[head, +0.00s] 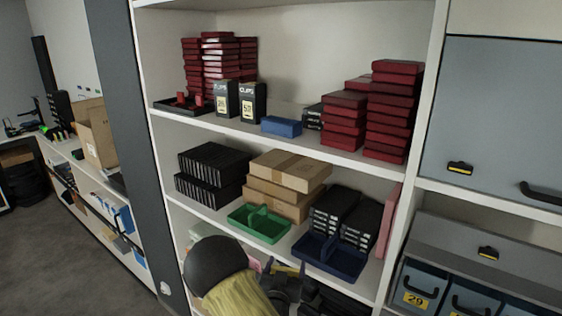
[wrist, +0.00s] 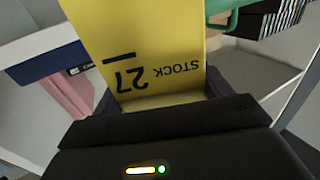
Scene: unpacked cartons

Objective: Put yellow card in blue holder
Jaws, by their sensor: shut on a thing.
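The yellow card (wrist: 150,40), printed "STOCK" and "27", fills the upper middle of the wrist view, its print upside down. My gripper (wrist: 160,95) is shut on its lower end. In the head view my gripper (head: 283,280) is low in front of the shelves, below the dark blue tray (head: 328,262), with a thin yellow strip showing at it. A small blue block-like holder (head: 281,126) lies on the upper shelf, right of two black boxes, apart from my gripper. The blue tray's wall also shows in the wrist view (wrist: 45,63). Which blue thing is the holder is not certain.
A green tray (head: 259,224) stands beside the blue tray. Brown cartons (head: 290,170) and black boxes (head: 212,165) are behind. Red boxes (head: 395,110) fill the upper shelf's right. Blue-grey bins (head: 418,285) are lower right. Clear floor (head: 75,265) lies left.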

